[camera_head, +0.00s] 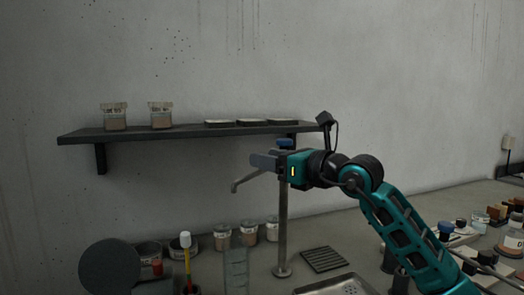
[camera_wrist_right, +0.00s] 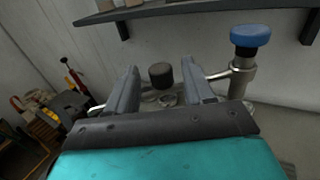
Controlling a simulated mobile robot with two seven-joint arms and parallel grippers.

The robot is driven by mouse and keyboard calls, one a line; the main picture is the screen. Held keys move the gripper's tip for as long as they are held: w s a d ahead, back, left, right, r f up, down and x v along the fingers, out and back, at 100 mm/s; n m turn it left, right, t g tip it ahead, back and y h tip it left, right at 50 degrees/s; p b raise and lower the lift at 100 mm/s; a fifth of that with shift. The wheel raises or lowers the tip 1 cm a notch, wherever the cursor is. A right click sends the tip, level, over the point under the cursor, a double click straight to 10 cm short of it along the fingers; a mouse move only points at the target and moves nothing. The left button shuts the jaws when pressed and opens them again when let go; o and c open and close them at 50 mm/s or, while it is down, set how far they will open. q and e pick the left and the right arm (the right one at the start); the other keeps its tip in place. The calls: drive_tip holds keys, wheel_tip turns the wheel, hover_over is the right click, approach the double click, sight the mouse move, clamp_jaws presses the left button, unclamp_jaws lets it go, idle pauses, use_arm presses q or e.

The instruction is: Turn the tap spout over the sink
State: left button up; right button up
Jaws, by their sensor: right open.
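The metal tap (camera_head: 282,225) stands upright on the counter, with a blue knob (camera_head: 285,143) on top. Its thin spout (camera_head: 245,181) points left and bends down at its end, away from the metal sink (camera_head: 335,287) whose rim shows at the bottom edge. My right gripper (camera_head: 258,161) is open at spout height, beside the top of the post. In the right wrist view its two fingers (camera_wrist_right: 160,68) are spread, with the tap's post (camera_wrist_right: 241,78) and blue knob (camera_wrist_right: 250,36) right of them. The fingers partly hide the spout; I cannot tell whether they touch it. My left gripper is out of view.
A dark wall shelf (camera_head: 190,132) with jars and flat dishes runs behind the tap. A measuring cylinder (camera_head: 236,265), small jars (camera_head: 222,237) and a round dark disc (camera_head: 109,268) stand left. A ribbed black mat (camera_head: 324,259) lies right of the post. Several items crowd the far right.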

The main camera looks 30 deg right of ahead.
drive_tip(key=shift+x, duration=1.3)
drive_tip(key=shift+c, duration=0.3)
clamp_jaws()
